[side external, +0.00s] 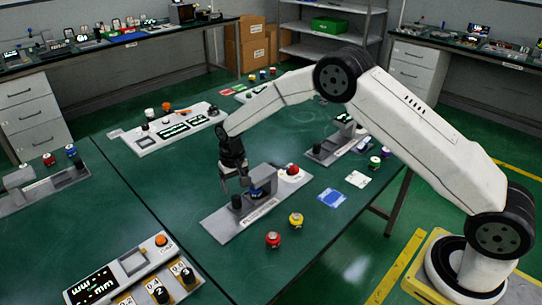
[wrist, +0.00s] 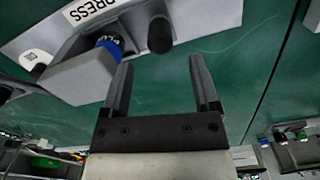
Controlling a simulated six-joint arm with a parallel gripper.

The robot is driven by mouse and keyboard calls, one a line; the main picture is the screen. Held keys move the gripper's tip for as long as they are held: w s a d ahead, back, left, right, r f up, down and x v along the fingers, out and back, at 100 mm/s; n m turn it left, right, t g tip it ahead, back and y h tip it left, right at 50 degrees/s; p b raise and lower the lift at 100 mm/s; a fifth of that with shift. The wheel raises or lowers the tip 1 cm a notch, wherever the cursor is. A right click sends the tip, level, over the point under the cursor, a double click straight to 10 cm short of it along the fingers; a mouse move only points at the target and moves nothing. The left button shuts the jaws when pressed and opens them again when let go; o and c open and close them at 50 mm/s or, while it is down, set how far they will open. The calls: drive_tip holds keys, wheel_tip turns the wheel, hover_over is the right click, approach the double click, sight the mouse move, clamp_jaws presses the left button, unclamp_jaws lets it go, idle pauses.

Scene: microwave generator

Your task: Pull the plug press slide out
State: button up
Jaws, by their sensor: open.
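The plug press (side external: 233,222) is a grey plate station on the green table in the side view. It carries a grey block (side external: 264,175), a blue plug-like part (side external: 258,191) and an upright black knob (side external: 236,202), which looks like the slide's handle. In the wrist view the knob (wrist: 160,36) stands beside the blue part (wrist: 108,44) and the grey block (wrist: 85,76), near the PRESS label (wrist: 90,10). My gripper (side external: 236,186) is open and empty, just above the station. In the wrist view its fingertips (wrist: 160,62) straddle the line to the knob, which lies beyond them.
A red button (side external: 293,170) sits on the station's far end. A red knob (side external: 273,239) and a yellow knob (side external: 296,220) stand loose in front. A blue card (side external: 331,197) lies to the right. Another panel (side external: 175,130) stands behind.

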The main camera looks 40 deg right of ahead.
sight(236, 197)
drive_tip(key=shift+f, duration=0.1)
drive_tip(key=shift+f, duration=3.75)
clamp_jaws()
